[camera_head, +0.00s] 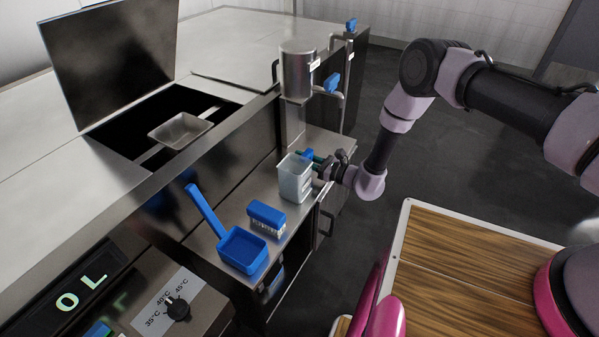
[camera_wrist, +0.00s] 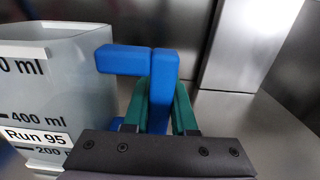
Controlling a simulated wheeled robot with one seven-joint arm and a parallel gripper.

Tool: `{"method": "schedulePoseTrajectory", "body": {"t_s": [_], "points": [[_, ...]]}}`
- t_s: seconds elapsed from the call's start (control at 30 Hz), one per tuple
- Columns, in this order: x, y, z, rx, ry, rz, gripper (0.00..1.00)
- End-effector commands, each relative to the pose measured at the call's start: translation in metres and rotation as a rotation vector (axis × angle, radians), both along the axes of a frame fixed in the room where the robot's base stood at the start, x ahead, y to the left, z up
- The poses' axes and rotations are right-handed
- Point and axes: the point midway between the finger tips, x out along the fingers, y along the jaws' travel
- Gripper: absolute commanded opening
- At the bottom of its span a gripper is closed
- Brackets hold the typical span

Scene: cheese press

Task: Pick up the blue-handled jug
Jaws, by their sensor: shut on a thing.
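The blue-handled jug (camera_head: 294,180) is a translucent whitish container standing upright on the steel shelf. In the wrist view its wall (camera_wrist: 50,90) fills the left side, with millilitre marks and a "Run 95" label. Its blue handle (camera_wrist: 160,75) lies between the green fingers of my gripper (camera_wrist: 160,105). In the head view my gripper (camera_head: 322,165) reaches the jug from the right and is shut on the handle. The jug appears to rest on the shelf; a small gap beneath it cannot be ruled out.
A blue scoop (camera_head: 242,250) and a blue brush (camera_head: 266,218) lie on the steel shelf (camera_head: 225,205) left of the jug. A steel cylinder (camera_head: 297,70) and blue-handled taps (camera_head: 331,83) stand behind. A wooden-topped table (camera_head: 450,260) is at the right.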

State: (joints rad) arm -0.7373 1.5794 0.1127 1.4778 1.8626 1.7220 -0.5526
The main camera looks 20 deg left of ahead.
Motion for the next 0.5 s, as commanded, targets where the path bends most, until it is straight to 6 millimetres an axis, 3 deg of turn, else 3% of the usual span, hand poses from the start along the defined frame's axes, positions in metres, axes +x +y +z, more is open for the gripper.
{"method": "schedulePoseTrajectory", "body": {"t_s": [0.17, 0.5], "points": [[0.001, 0.000, 0.007, 0.002, 0.001, -0.001, 0.00], [0.001, 0.000, 0.070, 0.003, 0.000, -0.001, 0.00]]}}
